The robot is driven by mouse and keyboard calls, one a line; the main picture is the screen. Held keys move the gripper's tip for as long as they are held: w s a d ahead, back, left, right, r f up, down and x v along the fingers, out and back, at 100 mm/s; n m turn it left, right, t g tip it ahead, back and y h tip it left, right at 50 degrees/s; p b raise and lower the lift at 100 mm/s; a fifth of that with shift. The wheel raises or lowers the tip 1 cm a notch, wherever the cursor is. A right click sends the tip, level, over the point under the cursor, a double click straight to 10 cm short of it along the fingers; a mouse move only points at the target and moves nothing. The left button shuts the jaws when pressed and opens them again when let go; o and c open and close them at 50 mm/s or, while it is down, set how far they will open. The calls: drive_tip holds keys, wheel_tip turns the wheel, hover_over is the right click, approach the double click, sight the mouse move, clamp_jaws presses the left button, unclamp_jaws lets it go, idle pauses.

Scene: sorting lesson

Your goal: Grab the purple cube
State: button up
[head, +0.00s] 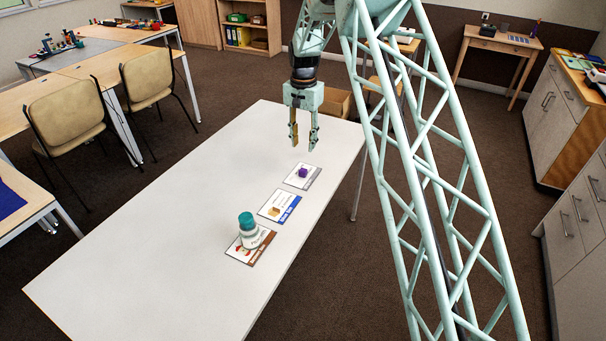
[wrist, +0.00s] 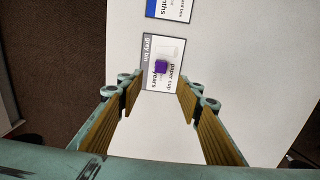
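The purple cube (head: 303,172) sits on a small white-and-grey printed card (head: 296,183) near the far right end of the white table. In the wrist view the cube (wrist: 161,67) lies on the card (wrist: 149,62), ahead of and between my finger pads. My gripper (head: 304,145) is open and empty, pointing down above the table near the cube. It also shows open in the wrist view (wrist: 155,95), with a wide gap between its pads. The cube appears apart from both fingers.
The table's left side is clear. Chairs (head: 66,115) stand beyond its left edge.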

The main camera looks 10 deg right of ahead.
drive_tip(key=shift+f, duration=0.25)
drive_tip(key=b, duration=0.1)
hover_over(303, 170)
drive_tip(key=shift+f, duration=4.25)
drive_tip(key=shift+f+b, duration=0.8)
drive_tip(key=shift+f, duration=1.8)
drive_tip(key=shift+c, duration=0.5)
drive_tip(key=shift+w, duration=0.1)
drive_tip(key=c, duration=0.8)
